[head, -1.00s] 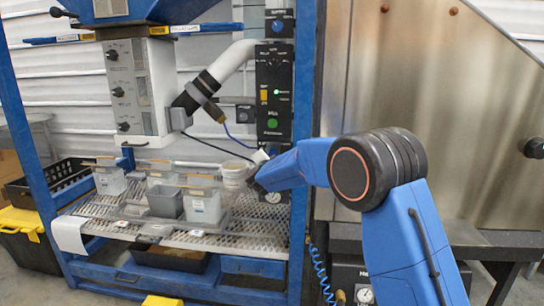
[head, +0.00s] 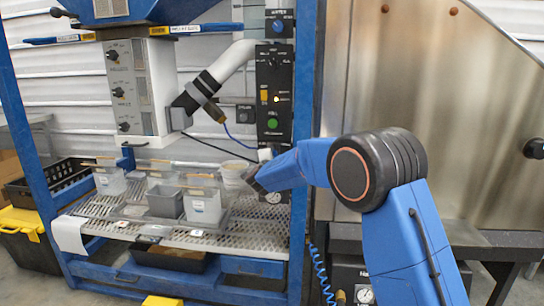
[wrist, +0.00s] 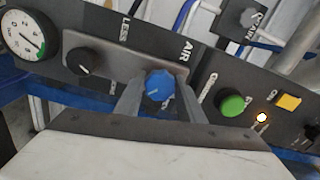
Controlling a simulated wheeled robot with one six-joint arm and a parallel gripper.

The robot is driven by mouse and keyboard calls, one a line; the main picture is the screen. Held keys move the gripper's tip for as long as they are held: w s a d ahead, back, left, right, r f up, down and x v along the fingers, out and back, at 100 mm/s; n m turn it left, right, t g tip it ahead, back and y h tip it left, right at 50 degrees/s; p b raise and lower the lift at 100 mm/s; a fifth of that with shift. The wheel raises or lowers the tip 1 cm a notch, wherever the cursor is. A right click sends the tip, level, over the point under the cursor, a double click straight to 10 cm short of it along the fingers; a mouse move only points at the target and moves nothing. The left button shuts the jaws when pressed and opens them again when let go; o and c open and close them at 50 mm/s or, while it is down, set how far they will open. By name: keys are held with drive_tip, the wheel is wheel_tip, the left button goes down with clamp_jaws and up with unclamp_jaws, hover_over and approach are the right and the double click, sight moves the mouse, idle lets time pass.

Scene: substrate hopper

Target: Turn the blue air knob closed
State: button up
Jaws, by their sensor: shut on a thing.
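The blue air knob (wrist: 159,85) sits on a dark panel under the word AIR in the wrist view. A small light mark shows on its face. My gripper (wrist: 157,93) has one finger on each side of the knob and is shut on it. In the head view my wrist is at the lower end of the black control panel (head: 274,90) and hides the air knob.
Beside the knob are a black knob (wrist: 84,61), a round gauge (wrist: 24,35), a green button (wrist: 232,104), a yellow switch (wrist: 288,102) and a lit lamp (wrist: 262,118). Several bins stand on the mesh shelf (head: 190,240) left of my wrist.

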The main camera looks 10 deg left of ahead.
drive_tip(key=shift+f, duration=0.15)
drive_tip(key=o, duration=1)
drive_tip(key=shift+o, duration=0.2)
drive_tip(key=shift+s, duration=0.1)
drive_tip(key=s, duration=1.7)
drive_tip(key=shift+a, duration=0.3)
drive_tip(key=shift+s, duration=0.2)
